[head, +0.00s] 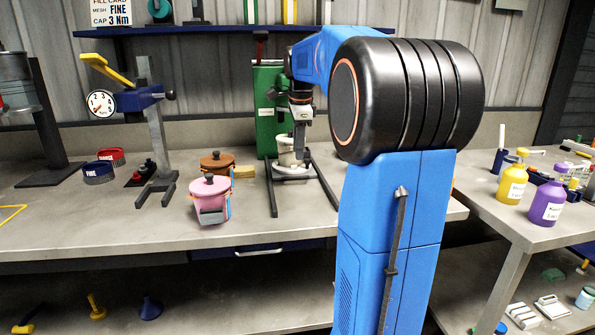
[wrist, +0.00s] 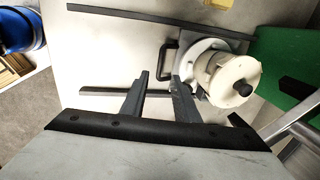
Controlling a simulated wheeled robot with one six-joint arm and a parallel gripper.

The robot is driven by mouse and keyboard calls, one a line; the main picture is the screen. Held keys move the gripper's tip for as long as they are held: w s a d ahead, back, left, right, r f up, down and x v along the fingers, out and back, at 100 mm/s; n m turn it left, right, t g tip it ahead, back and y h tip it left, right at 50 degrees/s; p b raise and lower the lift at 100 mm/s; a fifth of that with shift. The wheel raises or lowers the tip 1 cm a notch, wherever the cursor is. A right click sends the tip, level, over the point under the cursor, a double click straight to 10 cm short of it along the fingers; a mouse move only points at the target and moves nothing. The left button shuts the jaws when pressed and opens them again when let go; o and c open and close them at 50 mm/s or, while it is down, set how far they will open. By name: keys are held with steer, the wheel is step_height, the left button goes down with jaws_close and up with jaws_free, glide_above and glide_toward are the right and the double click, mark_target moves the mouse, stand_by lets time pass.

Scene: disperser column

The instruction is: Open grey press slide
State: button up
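A pale grey slide plate (wrist: 228,43) lies at the foot of a green press column (head: 267,100), with a dark bar handle (wrist: 166,60) on its near edge. A cream lidded pot (wrist: 228,78) stands on the plate; it also shows in the head view (head: 287,150). My gripper (wrist: 160,77) is open and empty, its two dark fingers apart and pointing down near the handle. In the wrist view the fingertips lie just below the handle; I cannot tell whether they touch it. In the head view my gripper (head: 300,118) hangs in front of the column, partly hiding the pot.
Dark stand legs (head: 272,190) flank the plate on the bench (head: 120,225). A pink pot (head: 210,198) and a brown pot (head: 217,163) stand to the left, with a dial stand (head: 155,150) beyond. Yellow (head: 513,182) and purple (head: 547,203) bottles stand on the right table.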

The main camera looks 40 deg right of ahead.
mark_target(293, 168)
steer(key=f, duration=0.3)
steer(key=w+f, duration=0.1)
steer(key=f, duration=0.4)
steer(key=shift+w+d+f, duration=0.25)
steer(key=shift+d+f, duration=0.05)
steer(key=shift+d, duration=0.1)
jaws_close()
